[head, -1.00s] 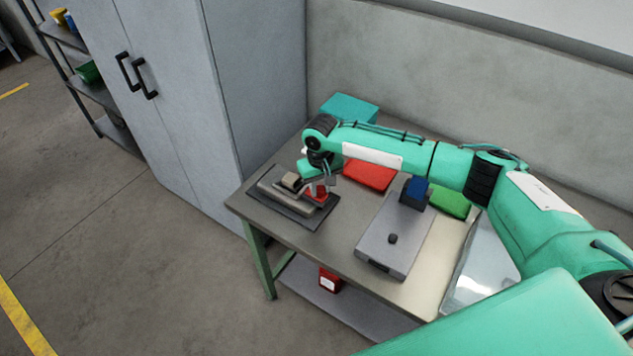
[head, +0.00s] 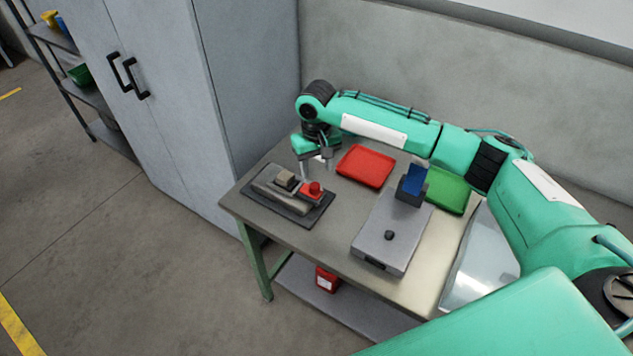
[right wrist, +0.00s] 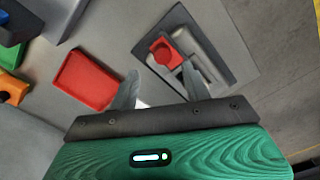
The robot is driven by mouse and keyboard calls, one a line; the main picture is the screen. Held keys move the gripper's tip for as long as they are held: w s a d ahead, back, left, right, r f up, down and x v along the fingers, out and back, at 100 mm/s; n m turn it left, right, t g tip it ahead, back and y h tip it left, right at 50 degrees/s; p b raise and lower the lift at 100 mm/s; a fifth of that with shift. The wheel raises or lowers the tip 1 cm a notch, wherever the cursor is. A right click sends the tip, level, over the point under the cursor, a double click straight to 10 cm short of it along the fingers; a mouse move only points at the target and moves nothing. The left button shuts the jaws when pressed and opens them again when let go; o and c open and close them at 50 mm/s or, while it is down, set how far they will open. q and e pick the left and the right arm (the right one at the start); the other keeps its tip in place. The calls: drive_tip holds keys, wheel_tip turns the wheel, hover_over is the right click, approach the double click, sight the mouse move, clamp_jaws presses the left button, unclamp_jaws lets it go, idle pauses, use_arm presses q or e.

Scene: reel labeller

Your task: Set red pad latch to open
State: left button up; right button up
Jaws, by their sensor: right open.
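The labeller (head: 276,189) is a low grey device on a dark base plate at the left of the table. A red latch with a round knob (head: 313,188) sits at its right end, beside a tan block (head: 285,178). In the right wrist view the red latch (right wrist: 165,50) lies beyond the fingertips, partly near the right finger. My right gripper (head: 318,168) is open and empty, above and behind the latch, apart from it. It also shows in the right wrist view (right wrist: 158,82). My left gripper is not in view.
A red tray (head: 366,166) and a green tray (head: 447,190) lie at the back of the table. A tall grey cabinet (head: 180,90) stands at the left.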

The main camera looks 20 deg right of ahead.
wheel_tip(320, 180, up, 7)
drive_tip(key=b, duration=0.1)
drive_tip(key=shift+f, duration=0.2)
idle(0.4)
